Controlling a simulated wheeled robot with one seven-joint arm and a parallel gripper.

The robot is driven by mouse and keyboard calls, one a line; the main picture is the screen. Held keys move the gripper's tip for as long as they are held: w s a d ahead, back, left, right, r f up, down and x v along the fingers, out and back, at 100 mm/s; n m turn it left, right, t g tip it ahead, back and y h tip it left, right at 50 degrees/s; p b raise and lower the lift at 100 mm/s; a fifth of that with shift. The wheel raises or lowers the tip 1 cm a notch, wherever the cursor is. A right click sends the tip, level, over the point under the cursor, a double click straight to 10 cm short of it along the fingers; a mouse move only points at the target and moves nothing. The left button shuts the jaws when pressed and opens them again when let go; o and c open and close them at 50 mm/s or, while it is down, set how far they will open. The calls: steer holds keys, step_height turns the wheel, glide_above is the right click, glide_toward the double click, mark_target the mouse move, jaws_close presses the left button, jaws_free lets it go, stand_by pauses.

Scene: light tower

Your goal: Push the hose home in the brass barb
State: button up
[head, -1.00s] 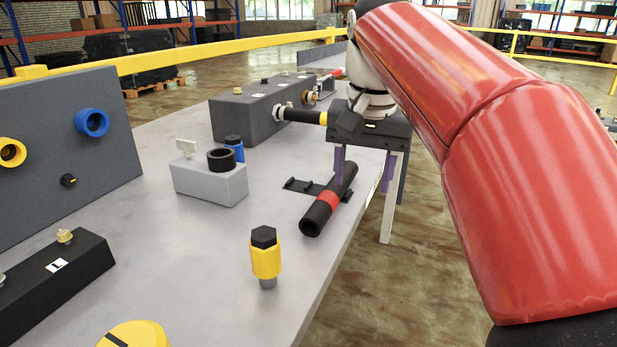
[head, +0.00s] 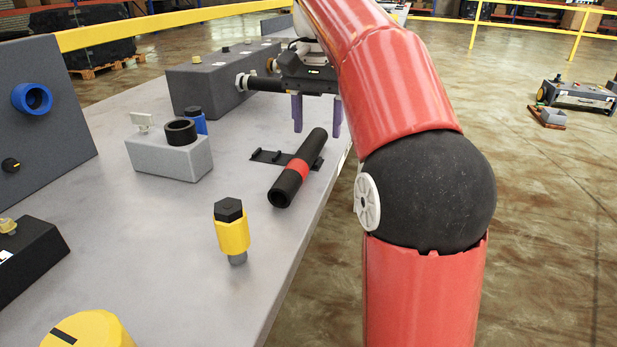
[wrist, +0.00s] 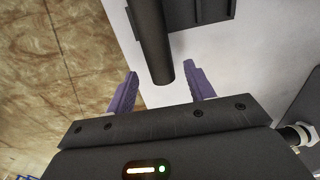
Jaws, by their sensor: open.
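A thick black tube with a red band (head: 291,176) lies on a flat black holder (head: 268,157) near the table's right edge. A brass fitting (head: 271,66) shows small on the same box, partly hidden. My gripper (head: 318,132) is open and empty, its purple fingers pointing down at the banded tube's far end. In the wrist view the tube (wrist: 156,45) ends between the fingers, touching neither.
The dark grey box (head: 212,92) stands behind on the table. A light grey block (head: 165,158) with a black ring (head: 181,131), a yellow and black fitting (head: 232,232) and a grey panel (head: 45,130) stand to the left. The front middle of the table is clear.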

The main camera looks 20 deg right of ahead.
step_height(320, 180, down, 2)
steer(key=shift+w+f+b, duration=0.15)
steer(key=shift+f+b, duration=0.1)
steer(key=shift+b, duration=0.5)
steer(key=shift+r, duration=0.1)
jaws_close()
steer(key=shift+r, duration=0.1)
